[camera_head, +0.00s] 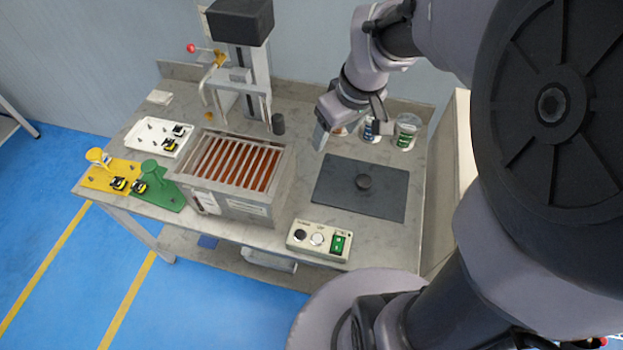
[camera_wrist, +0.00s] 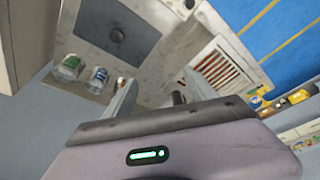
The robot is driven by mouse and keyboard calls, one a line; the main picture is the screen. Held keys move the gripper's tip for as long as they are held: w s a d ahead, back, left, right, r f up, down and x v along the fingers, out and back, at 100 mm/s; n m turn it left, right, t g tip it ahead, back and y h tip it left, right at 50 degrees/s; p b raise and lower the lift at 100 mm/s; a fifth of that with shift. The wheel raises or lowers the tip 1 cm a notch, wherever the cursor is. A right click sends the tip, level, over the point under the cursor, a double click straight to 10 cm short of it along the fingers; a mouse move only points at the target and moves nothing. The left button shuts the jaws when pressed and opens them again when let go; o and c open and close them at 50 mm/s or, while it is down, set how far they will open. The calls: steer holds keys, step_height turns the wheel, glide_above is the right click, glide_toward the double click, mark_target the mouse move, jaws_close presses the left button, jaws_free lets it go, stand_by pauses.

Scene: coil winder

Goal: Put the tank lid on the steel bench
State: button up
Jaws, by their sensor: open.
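The tank lid (camera_head: 360,187) is a dark grey flat plate with a round knob in its middle. It lies flat on the right part of the steel bench (camera_head: 285,224), beside the open tank (camera_head: 240,170) with its copper-coloured slats. In the wrist view the lid (camera_wrist: 98,28) is at the upper left and the tank (camera_wrist: 218,68) at the right. My gripper (camera_head: 319,138) is above the back of the bench, behind the lid and apart from it. In the wrist view its two fingers (camera_wrist: 155,92) stand apart with nothing between them.
Jars (camera_head: 407,132) stand behind the lid at the back right. A control box (camera_head: 319,238) sits at the front edge. A tall press column (camera_head: 247,65) rises behind the tank. A white tray (camera_head: 160,136) and yellow and green fixtures (camera_head: 157,186) are at the left.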

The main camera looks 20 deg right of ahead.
steer(key=s+a+r+m+t, duration=0.1)
steer(key=s+a+r+m, duration=0.2)
steer(key=s+a, duration=0.3)
steer(key=s+a+r+m+t+y, duration=0.1)
steer(key=s+a+r+m, duration=0.2)
steer(key=s+a, duration=0.2)
steer(key=s, duration=0.3)
steer(key=shift+a+r+m, duration=0.3)
steer(key=shift+a+m, duration=0.05)
steer(key=shift+m, duration=0.05)
steer(key=shift+f, duration=0.1)
